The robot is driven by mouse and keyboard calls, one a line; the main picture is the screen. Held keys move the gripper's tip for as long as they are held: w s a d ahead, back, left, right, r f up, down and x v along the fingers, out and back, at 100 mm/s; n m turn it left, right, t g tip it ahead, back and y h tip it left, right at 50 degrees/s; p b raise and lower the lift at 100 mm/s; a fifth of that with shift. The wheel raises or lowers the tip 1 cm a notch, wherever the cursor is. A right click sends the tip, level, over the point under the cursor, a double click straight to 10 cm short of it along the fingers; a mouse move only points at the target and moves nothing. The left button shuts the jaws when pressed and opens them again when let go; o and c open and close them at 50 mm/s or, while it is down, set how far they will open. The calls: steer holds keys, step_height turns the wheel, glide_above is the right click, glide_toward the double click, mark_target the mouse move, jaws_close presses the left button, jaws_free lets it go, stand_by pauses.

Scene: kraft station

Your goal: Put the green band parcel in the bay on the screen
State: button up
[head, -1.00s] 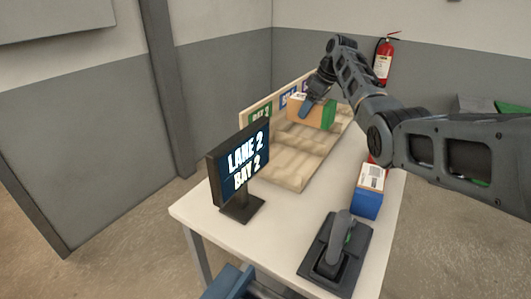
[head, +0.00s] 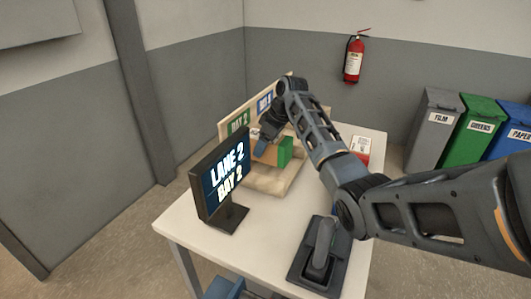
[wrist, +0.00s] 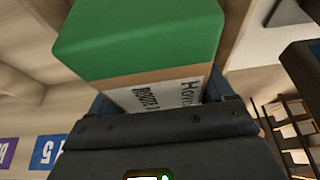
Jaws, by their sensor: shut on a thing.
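The green band parcel (head: 285,151) is a brown box with a green end and a white printed label. My gripper (head: 264,139) is shut on it, and it also fills the upper middle of the wrist view (wrist: 140,40). It is over the wooden bay rack (head: 262,186), near the green BAY 2 sign (head: 237,122). I cannot tell whether it touches the rack. The screen (head: 222,175) reads LANE 2, BAY 2. My arm hides the right part of the rack.
A blue sign (head: 265,101) stands right of the green one. A red parcel (head: 361,148) sits at the table's far right. A dark device (head: 319,255) stands at the front of the white table (head: 190,215).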

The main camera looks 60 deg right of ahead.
mark_target(279, 139)
steer(key=shift+f+b, duration=1)
steer(key=shift+f, duration=0.95)
steer(key=shift+f, duration=0.15)
steer(key=o, duration=1.3)
steer(key=b+v, duration=0.1)
steer(key=v, duration=1)
steer(key=shift+s+r, duration=0.2)
steer(key=shift+r, duration=0.35)
